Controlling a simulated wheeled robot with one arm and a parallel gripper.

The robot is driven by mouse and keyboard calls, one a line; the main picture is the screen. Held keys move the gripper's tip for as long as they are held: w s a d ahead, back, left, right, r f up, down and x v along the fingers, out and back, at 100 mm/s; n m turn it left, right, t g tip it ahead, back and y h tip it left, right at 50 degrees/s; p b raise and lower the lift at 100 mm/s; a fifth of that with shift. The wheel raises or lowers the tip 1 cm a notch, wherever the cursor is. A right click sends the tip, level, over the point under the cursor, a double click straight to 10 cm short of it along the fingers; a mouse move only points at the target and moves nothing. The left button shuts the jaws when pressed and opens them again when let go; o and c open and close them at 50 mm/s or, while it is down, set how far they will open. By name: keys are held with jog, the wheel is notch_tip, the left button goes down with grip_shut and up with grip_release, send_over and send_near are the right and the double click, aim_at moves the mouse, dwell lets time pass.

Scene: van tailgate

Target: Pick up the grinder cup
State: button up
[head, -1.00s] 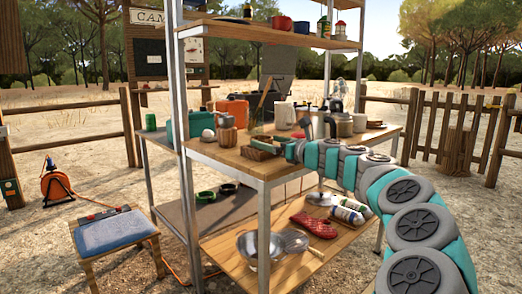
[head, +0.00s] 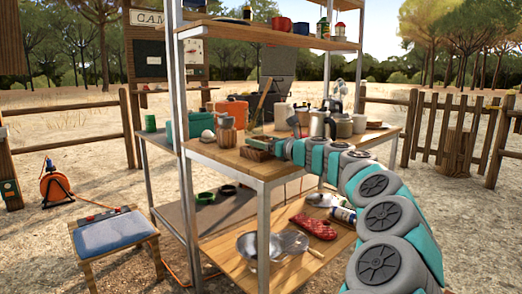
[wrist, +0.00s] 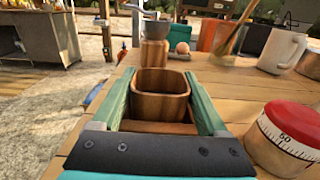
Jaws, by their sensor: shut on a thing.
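The grinder cup (wrist: 162,82), a small square wooden cup with a dark inside, stands upright between the two green fingers of my gripper (wrist: 162,100) in the wrist view. My gripper is shut on it, one finger along each side. The grinder (wrist: 155,48), with a wooden body and a grey top, stands just beyond the cup. It also shows in the head view (head: 227,133), left of my gripper (head: 258,149). In the head view the cup is hard to make out among the fingers. I cannot tell whether its base touches the tabletop.
A red-topped timer (wrist: 288,140) stands close on the right in the wrist view. A white mug (wrist: 282,50) and an egg (wrist: 183,48) are farther back. The wooden table (head: 205,150) has upright metal posts (head: 183,100) and shelves above. Its left edge is close to the cup.

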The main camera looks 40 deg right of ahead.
jog(key=c, duration=0.6)
jog(key=shift+o, duration=0.2)
